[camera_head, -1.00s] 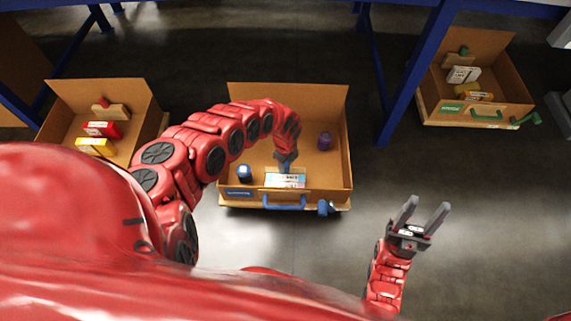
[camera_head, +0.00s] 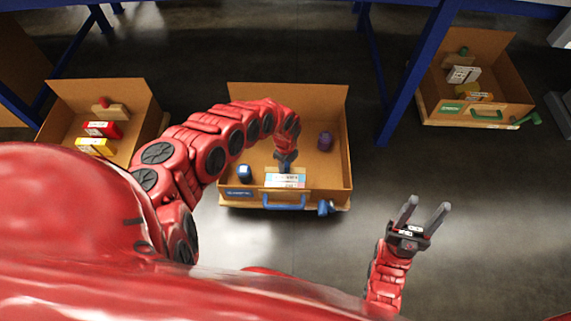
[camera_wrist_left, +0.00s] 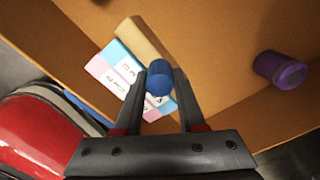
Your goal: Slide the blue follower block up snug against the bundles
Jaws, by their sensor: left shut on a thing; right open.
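The follower block is a tan plate (camera_wrist_left: 142,40) with a blue knob (camera_wrist_left: 159,80), inside the middle open box. My left gripper (camera_head: 285,158) is shut on the blue knob, which shows between its fingers in the left wrist view. White, pink and light-blue bundles (camera_head: 285,182) lie beside the tan plate, toward the box's front wall; in the left wrist view the bundles (camera_wrist_left: 113,73) seem to meet the plate, but fingers partly hide the contact. My right gripper (camera_head: 424,218) is open and empty, outside the box at lower right.
The middle cardboard box (camera_head: 335,165) also holds a dark-blue cylinder (camera_head: 244,173) at left and a purple cylinder (camera_head: 325,141) at right. Other boxes stand at the left (camera_head: 65,140) and upper right (camera_head: 510,100). The box floor behind my left gripper is partly clear.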

